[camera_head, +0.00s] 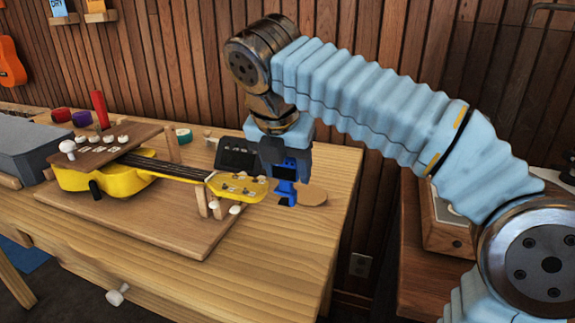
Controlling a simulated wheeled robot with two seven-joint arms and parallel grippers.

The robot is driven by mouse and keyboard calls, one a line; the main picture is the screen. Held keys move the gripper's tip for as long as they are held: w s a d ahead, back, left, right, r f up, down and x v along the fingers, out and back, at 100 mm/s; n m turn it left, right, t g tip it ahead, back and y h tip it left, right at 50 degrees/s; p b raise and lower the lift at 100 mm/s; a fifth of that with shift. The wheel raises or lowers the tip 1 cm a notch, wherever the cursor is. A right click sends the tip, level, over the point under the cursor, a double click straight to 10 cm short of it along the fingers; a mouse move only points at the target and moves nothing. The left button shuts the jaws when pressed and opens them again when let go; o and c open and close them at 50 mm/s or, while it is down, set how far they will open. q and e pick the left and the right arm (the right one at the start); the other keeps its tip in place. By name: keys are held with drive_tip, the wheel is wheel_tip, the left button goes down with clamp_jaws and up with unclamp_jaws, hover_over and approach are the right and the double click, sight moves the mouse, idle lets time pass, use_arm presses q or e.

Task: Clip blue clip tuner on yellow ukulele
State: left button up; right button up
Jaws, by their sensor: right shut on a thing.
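The yellow ukulele (108,182) lies on its back on a wooden work board (175,232) on the bench. Its neck points right, and its yellow headstock (236,187) rests near a wooden support with white knobs. My right gripper (286,182) points down just right of the headstock tip. It is shut on the blue clip tuner (285,190), which is partly hidden by the fingers. The tuner is close to the headstock's end; I cannot tell whether they touch. My left gripper is not in view.
A brown flat paddle shape (312,195) lies just right of the tuner. A red upright cylinder (101,110), a green roll (184,135) and a grey box (40,150) are further left. The bench's front right is clear. A wooden box (445,225) stands at right.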

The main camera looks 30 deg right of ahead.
drive_tip(key=shift+w+a+p, duration=0.35)
drive_tip(key=shift+w+a, duration=1.1)
drive_tip(key=shift+w, duration=0.2)
idle(2.5)
drive_tip(key=o, duration=1.1)
drive_tip(key=v, duration=0.7)
drive_tip(key=shift+s+a+r, duration=0.1)
drive_tip(key=shift+r, duration=0.15)
